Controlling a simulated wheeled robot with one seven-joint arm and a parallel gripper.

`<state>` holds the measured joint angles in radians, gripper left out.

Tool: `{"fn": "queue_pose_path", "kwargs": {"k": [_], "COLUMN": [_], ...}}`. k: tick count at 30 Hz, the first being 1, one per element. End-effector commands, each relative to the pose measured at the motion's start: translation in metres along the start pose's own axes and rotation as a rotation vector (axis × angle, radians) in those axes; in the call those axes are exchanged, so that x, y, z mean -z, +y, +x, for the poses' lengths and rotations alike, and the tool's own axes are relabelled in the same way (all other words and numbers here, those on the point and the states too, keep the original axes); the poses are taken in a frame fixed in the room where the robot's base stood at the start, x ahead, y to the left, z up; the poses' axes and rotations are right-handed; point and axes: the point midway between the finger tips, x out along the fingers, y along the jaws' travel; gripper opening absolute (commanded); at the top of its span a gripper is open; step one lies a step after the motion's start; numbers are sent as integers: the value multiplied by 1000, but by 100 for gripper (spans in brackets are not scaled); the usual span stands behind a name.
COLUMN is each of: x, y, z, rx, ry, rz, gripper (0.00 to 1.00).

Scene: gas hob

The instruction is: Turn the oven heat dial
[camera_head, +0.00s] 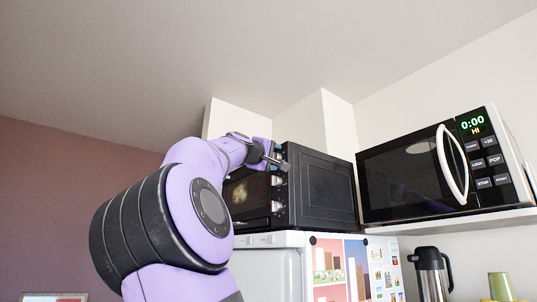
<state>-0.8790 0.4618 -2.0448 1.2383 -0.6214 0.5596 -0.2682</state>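A black countertop oven (322,190) stands on top of a white fridge, its front facing left. Silver dials run down the right edge of its front. The middle dial (277,181) and the lower dial (277,207) show clearly. The upper part of the panel is partly hidden by my gripper (276,162), which is small in the view and at the height of the upper dial. I cannot tell whether its fingers touch a dial, or whether they are open or shut. My purple arm covers the left part of the oven front.
A microwave (410,172) sits on a white shelf (455,222) right of the oven. The fridge (270,268) has pictures on its side. A steel flask (430,272) and a green cup (501,287) stand at the lower right. White wall boxes (318,120) rise behind the oven.

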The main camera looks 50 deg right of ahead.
Motion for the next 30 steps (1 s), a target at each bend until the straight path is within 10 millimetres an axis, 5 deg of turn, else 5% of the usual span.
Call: {"fn": "queue_pose_path", "kwargs": {"k": [8,21,30], "x": [2,2,0], "y": [-1,1,2], "z": [-10,-83,-109], "rx": [1,-1,-1], "ry": [2,3,1], "rz": [-1,-1,0], "gripper": [61,61,61]}}
